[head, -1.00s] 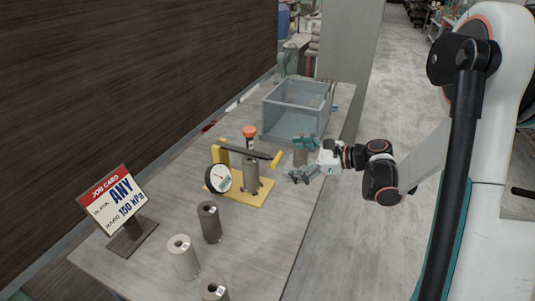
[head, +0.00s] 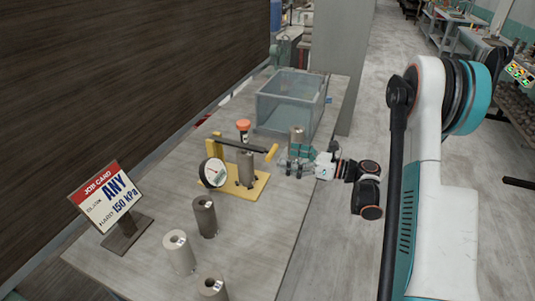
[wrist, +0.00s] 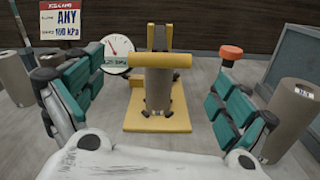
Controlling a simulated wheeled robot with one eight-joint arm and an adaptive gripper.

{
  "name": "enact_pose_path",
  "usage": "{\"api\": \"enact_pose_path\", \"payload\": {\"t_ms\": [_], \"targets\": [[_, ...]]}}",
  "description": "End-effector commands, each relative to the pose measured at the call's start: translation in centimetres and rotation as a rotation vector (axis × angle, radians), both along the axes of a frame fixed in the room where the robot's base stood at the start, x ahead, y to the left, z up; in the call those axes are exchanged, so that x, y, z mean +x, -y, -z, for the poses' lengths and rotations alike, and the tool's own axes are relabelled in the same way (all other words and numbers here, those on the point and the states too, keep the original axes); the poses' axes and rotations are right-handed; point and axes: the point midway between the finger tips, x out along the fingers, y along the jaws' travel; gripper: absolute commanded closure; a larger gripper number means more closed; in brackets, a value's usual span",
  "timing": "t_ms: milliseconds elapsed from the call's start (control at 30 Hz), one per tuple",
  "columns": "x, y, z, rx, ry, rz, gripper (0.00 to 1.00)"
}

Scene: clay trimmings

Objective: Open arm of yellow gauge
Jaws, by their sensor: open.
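The yellow gauge (head: 240,185) stands on the table, with a white round dial (head: 213,172) at its left and a yellow base. Its dark arm (head: 240,145) lies across the top and ends in a yellow handle (head: 271,153). A grey-brown clay cylinder (head: 246,168) stands upright under the arm. In the wrist view the yellow handle (wrist: 160,60) runs crosswise in front of the cylinder's top (wrist: 158,88). My gripper (head: 296,160) is open and empty, just right of the gauge. Its teal fingers (wrist: 160,95) are spread to either side of the handle, apart from it.
Several clay cylinders stand on the table, one (head: 297,137) behind my gripper and others at the front, such as the dark one (head: 204,217). A clear bin (head: 290,103) is at the back. A job card (head: 107,197) stands at left. An orange knob (head: 243,125) is behind the gauge.

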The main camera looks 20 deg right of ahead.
Motion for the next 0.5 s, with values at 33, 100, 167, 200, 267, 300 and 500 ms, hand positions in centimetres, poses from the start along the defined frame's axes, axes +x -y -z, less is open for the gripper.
{"api": "enact_pose_path", "payload": {"t_ms": [33, 100, 167, 200, 267, 300, 500], "targets": [[0.6, -1.0, 0.1, 0.000, 0.000, -0.004, 0.05], [1.4, -2.1, 0.1, 0.000, 0.000, -0.003, 0.05], [2.0, -3.0, 0.1, -0.001, 0.001, -0.003, 0.05], [2.4, -3.5, 0.1, -0.001, 0.000, -0.002, 0.05], [2.9, -4.2, 0.1, -0.001, 0.000, -0.002, 0.05], [3.3, -4.6, 0.1, -0.001, 0.000, -0.001, 0.05], [4.2, -5.8, 0.0, -0.001, 0.001, 0.001, 0.05]]}}
